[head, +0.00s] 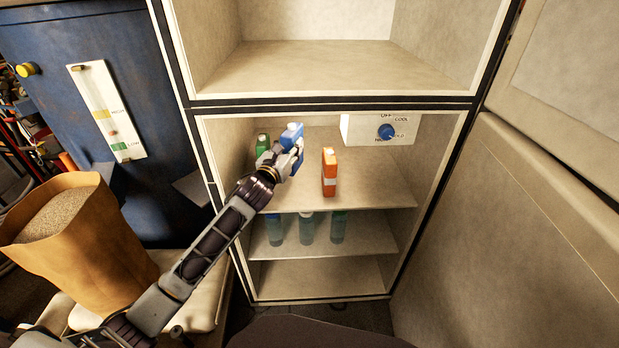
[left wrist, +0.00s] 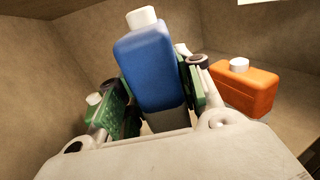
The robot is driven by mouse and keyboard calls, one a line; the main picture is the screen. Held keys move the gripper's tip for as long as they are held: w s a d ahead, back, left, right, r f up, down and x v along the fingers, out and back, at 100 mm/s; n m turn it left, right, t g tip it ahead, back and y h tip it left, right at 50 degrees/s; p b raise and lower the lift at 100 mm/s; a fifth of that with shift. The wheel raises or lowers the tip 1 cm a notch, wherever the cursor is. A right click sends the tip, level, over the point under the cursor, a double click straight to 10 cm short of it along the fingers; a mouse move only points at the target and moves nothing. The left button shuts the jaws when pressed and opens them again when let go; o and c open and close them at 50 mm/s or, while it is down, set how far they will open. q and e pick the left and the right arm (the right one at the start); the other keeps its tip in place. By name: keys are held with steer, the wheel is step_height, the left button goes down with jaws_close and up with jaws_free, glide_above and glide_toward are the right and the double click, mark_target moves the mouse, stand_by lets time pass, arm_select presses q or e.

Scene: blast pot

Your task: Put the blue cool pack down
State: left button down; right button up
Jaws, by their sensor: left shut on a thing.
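The blue cool pack (head: 292,133) is a blue bottle-shaped block with a white cap. It is inside the fridge compartment, over the upper shelf (head: 370,188). My left gripper (head: 288,160) is shut on it; in the left wrist view the blue cool pack (left wrist: 146,62) stands between the fingers, slightly tilted in the picture. Its lower part is hidden by the gripper, so I cannot tell whether it touches the shelf. My right gripper is not in view.
An orange pack (head: 329,173) stands right of the gripper, and a green pack (head: 262,144) stands left behind it. Several bottles (head: 307,228) stand on the shelf below. A control box with a blue knob (head: 386,132) hangs at upper right. The shelf's right part is clear.

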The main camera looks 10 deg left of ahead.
arm_select(q)
step_height(320, 180, down, 4)
steer(key=shift+f+b, duration=0.15)
steer(key=shift+b, duration=0.55)
steer(key=shift+f, duration=0.65)
steer(key=shift+f+b, duration=0.4)
steer(key=shift+f, duration=0.3)
step_height(320, 180, down, 2)
steer(key=shift+f+b, duration=0.15)
steer(key=shift+b, duration=0.25)
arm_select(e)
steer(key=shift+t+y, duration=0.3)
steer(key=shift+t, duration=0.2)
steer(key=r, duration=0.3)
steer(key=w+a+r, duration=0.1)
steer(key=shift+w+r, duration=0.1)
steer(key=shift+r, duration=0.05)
